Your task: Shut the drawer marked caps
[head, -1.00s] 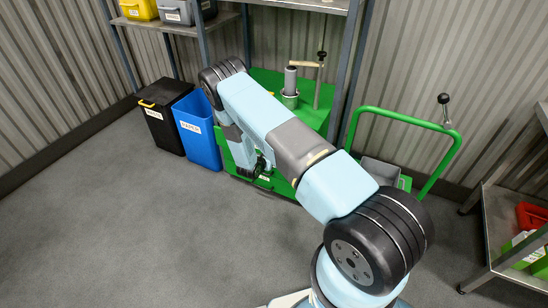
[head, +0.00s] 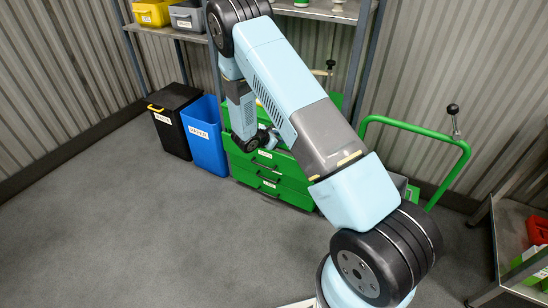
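The green drawer cabinet (head: 285,190) stands against the back wall, right of the blue bin. Several drawer fronts with small white labels and dark handles show below my arm. The labels are too small to read, so I cannot tell which drawer is marked caps. I also cannot tell how far any drawer stands out. My gripper (head: 273,141) is at the upper part of the cabinet front, pointing right. Its fingers are small and dark, and whether they are open or shut is unclear. My arm hides much of the cabinet top.
A blue bin (head: 205,140) and a black bin (head: 172,122) stand left of the cabinet. A green cart handle (head: 415,130) and a black-knobbed lever (head: 453,115) are at right. A shelf rack (head: 362,60) rises behind. A metal bench (head: 500,250) is far right. The floor in front is clear.

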